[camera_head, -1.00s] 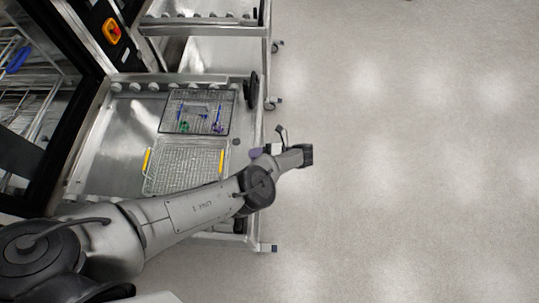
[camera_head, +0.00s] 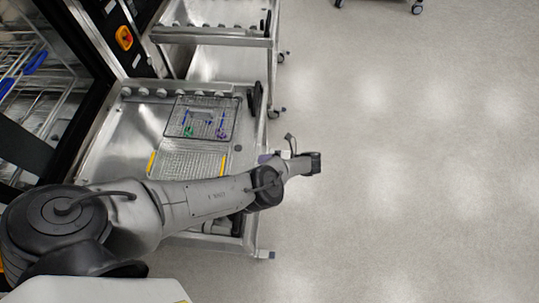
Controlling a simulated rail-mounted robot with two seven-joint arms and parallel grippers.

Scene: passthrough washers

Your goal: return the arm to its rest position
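My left arm comes in from the lower left and stretches right, over the near part of a steel cart (camera_head: 120,150). My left gripper (camera_head: 316,163) is at the arm's far end, past the cart's right edge and above the bare floor. It is small and dark, and I cannot tell whether its fingers are apart. No object shows at its tip. My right gripper is not in view.
A wire basket with a dark rim (camera_head: 203,117) and a basket with yellow handles (camera_head: 207,163) lie on the cart. The arm hides part of the nearer one. A second cart (camera_head: 212,36) stands beyond. A washer with an orange switch (camera_head: 124,38) is at left. The floor (camera_head: 420,180) is clear at right.

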